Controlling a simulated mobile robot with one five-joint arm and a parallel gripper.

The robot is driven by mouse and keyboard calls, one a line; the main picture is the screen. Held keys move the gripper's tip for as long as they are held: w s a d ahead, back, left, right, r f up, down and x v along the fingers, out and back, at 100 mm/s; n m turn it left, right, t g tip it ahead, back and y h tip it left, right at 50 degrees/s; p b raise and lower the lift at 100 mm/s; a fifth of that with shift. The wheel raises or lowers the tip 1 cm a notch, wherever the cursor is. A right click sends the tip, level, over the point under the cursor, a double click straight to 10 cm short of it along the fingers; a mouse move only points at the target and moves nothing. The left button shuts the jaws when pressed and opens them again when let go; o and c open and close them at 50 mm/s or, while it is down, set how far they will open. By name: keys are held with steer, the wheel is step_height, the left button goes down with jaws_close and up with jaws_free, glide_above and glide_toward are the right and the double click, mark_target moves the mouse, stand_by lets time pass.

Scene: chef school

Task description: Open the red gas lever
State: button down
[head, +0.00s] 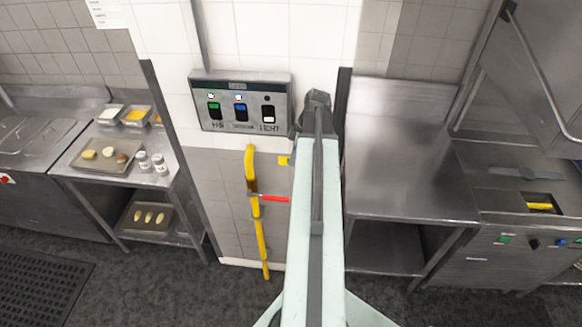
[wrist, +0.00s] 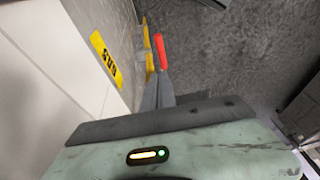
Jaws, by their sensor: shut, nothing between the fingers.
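The red gas lever (head: 275,199) sticks out to the right, roughly level, from the yellow gas pipe (head: 262,240) on the white wall in the head view. Its right end meets the edge of my arm in the picture, so part of it may be hidden. In the wrist view the red lever (wrist: 160,50) shows just past the fingertips of my gripper (wrist: 159,76), with the yellow pipe (wrist: 149,62) to its left. My gripper is shut and empty. I cannot tell whether it touches the lever. In the head view my gripper is hidden behind my arm.
A yellow sign (wrist: 106,58) is on the wall left of my gripper. A switch panel (head: 241,101) is above the pipe. Steel counters stand left (head: 88,178) and right (head: 400,190). The dark floor (head: 190,297) below the pipe is clear.

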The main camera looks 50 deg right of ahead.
steer(key=b+x, duration=1.6)
steer(key=x, duration=0.1)
steer(key=shift+f, duration=0.35)
steer(key=shift+w+a+f, duration=0.1)
steer(key=shift+a+f, duration=0.05)
steer(key=shift+f, duration=0.1)
steer(key=shift+r, duration=0.1)
